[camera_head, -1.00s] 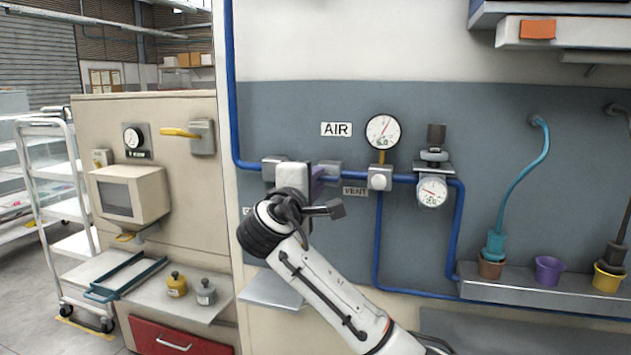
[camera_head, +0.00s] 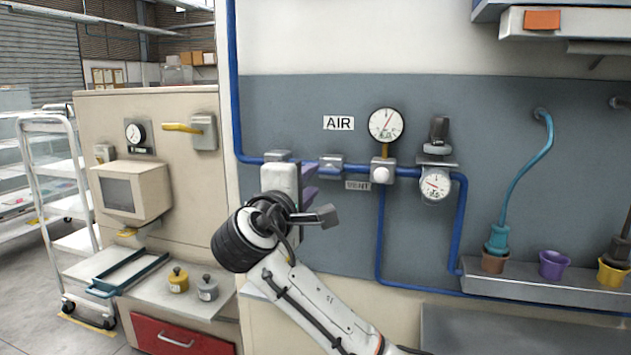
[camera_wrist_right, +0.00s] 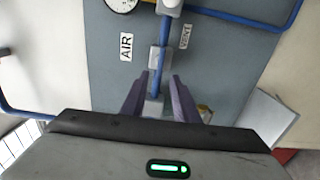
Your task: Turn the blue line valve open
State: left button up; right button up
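The blue pipe (camera_head: 352,170) runs along the grey-blue wall panel below the AIR sign. Two grey fittings sit on it, a left one (camera_head: 276,156) and a middle one (camera_head: 330,164). My right gripper (camera_head: 310,183) is in front of the pipe, just below these fittings in the head view. In the right wrist view its purple fingers (camera_wrist_right: 157,98) are apart. The pipe and a grey fitting (camera_wrist_right: 152,108) show between them, and I see no contact. No valve handle is plainly visible; my gripper hides part of the panel. My left gripper is not in view.
An air gauge (camera_head: 386,125) stands above a fitting with a round white knob (camera_head: 381,174). A regulator (camera_head: 437,160) with a second gauge is to its right. A shelf (camera_head: 540,281) with coloured cups is at the lower right. A beige cabinet (camera_head: 160,112) stands left.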

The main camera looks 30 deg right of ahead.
jog(key=v, duration=0.4)
jog(key=shift+s+a, duration=0.1)
jog(key=shift+s, duration=0.05)
jog(key=w+a+f+n+t+y, duration=0.1)
jog(key=a+f+y, duration=0.15)
jog(key=f, duration=0.75)
jog(key=w+a+f+n+y, duration=0.1)
jog(key=w+f+n+y, duration=0.15)
jog(key=f, duration=0.65)
jog(key=s+a+f+m+g+y, duration=0.1)
jog(key=s+a+f+y, duration=0.15)
jog(key=f, duration=0.65)
jog(key=s+a+f+y, duration=0.2)
jog(key=s+f+y, duration=0.1)
jog(key=f, duration=0.6)
jog(key=s+a+f+m+g+y, duration=0.1)
jog(key=s+f+m+y, duration=0.1)
jog(key=s+f, duration=0.4)
jog(key=s+a+f+m+g+y, duration=0.1)
jog(key=s+a+f+m, duration=0.1)
jog(key=s+f, duration=0.5)
jog(key=s+a+f+m+g+y, duration=0.1)
jog(key=s+f+m, duration=0.3)
jog(key=s, duration=1)
notch_tip(320, 180, down, 3)
jog(key=shift+s+a+f+m+y, duration=0.1)
jog(key=shift+s+a+m+y, duration=0.2)
jog(key=shift+a+y, duration=0.45)
jog(key=shift+w+d, duration=0.1)
jog(key=shift+d, duration=0.05)
